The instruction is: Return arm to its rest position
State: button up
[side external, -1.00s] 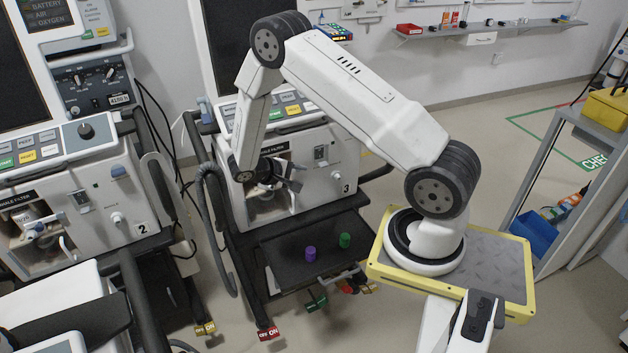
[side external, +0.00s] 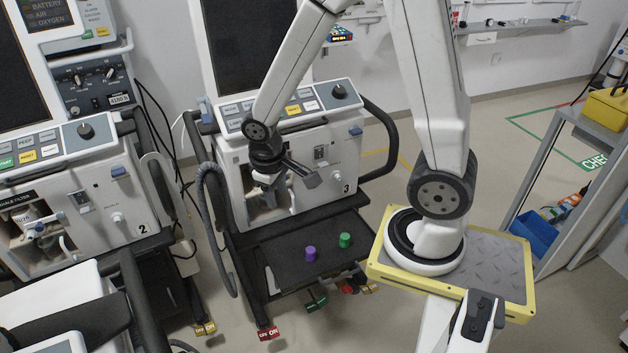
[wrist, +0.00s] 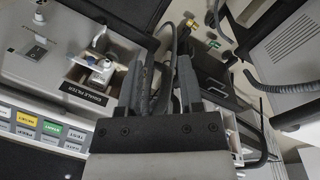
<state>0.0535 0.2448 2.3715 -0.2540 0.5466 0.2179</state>
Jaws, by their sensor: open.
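My gripper (side external: 288,180) hangs in front of the ventilator marked 3 (side external: 345,150), above its lower shelf. Its dark fingers are open, with nothing seen between them. In the wrist view my gripper (wrist: 160,78) shows the two fingers apart. That view also shows a ventilator's front with an "EXHALE FILTER" label (wrist: 85,92) and a small open compartment holding white fittings (wrist: 100,63). My forearm reaches down from an elbow at or above the top edge of the side view.
A purple cylinder (side external: 310,254) and a green cylinder (side external: 345,240) stand on the dark shelf (side external: 290,270) of ventilator 3. Ventilator 2 (side external: 90,200) stands to the left. A grey hose (side external: 205,200) hangs between them. A cart with a yellow case (side external: 607,108) is at right.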

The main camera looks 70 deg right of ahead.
jog(key=shift+s+a+r+n+t+y, duration=0.1)
jog(key=shift+s+a+r+t+y, duration=0.2)
jog(key=shift+a+r+t, duration=0.25)
jog(key=shift+s+a+r+n+t+y, duration=0.1)
jog(key=shift+s+a+r+t+y, duration=0.3)
jog(key=shift+a, duration=0.35)
jog(key=shift+s+a+r+n+t+y, duration=0.1)
jog(key=shift+s+a+r+t, duration=0.1)
jog(key=shift+a+r+t, duration=0.35)
